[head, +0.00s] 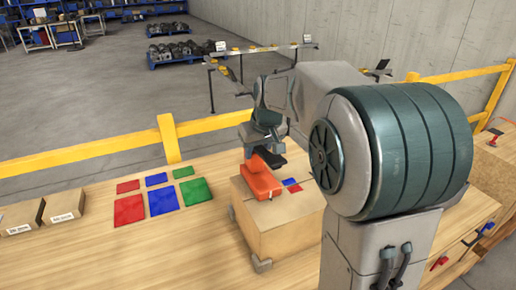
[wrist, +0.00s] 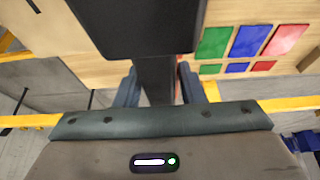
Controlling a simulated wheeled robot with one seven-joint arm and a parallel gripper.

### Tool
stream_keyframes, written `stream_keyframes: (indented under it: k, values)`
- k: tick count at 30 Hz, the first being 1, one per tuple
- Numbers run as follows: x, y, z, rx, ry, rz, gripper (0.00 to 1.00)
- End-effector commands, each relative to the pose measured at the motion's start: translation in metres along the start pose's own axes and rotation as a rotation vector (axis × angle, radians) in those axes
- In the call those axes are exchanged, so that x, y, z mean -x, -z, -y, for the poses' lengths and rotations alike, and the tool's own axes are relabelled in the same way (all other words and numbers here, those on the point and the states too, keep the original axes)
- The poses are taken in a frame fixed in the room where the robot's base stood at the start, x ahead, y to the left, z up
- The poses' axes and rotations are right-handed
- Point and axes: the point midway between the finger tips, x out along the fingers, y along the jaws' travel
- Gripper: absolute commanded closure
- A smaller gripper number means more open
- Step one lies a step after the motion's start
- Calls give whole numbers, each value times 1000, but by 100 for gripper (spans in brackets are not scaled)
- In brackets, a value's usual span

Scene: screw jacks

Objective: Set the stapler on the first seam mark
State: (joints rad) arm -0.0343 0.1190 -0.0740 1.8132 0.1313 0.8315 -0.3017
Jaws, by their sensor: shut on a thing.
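The stapler (head: 261,180) has an orange-red body and a dark upper part. It is at the top of a cardboard box (head: 285,234) in the head view; I cannot tell whether it touches the box. My gripper (head: 266,146) is above it and shut on its dark part. In the wrist view the dark part of the stapler (wrist: 157,80) runs between the two fingers of my gripper (wrist: 158,92). A small blue mark (head: 289,181) and a small red mark (head: 295,189) lie on the box top, right of the stapler. Any mark under the stapler is hidden.
Red, blue and green squares (head: 163,201), large and small, lie flat on the wooden table (head: 110,255) left of the box. Small cartons (head: 62,206) stand at the far left. A yellow rail (head: 85,153) runs behind the table. My arm hides the box's right side.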

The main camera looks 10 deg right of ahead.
Motion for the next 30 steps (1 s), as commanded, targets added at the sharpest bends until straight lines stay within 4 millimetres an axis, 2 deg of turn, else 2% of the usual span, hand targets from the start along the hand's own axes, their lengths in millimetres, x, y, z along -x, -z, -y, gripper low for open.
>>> stream_keyframes:
  k: [9,10,12,23,26,30]
  values:
    - [-2,0,0,0,-1,-6,100]
    - [-2,-1,0,0,0,-1,56]
    - [-2,-1,0,0,0,-1,42]
    - [3,1,0,0,0,-1,42]
    - [16,1,0,1,-1,-6,42]
    - [45,2,0,1,-1,-7,42]
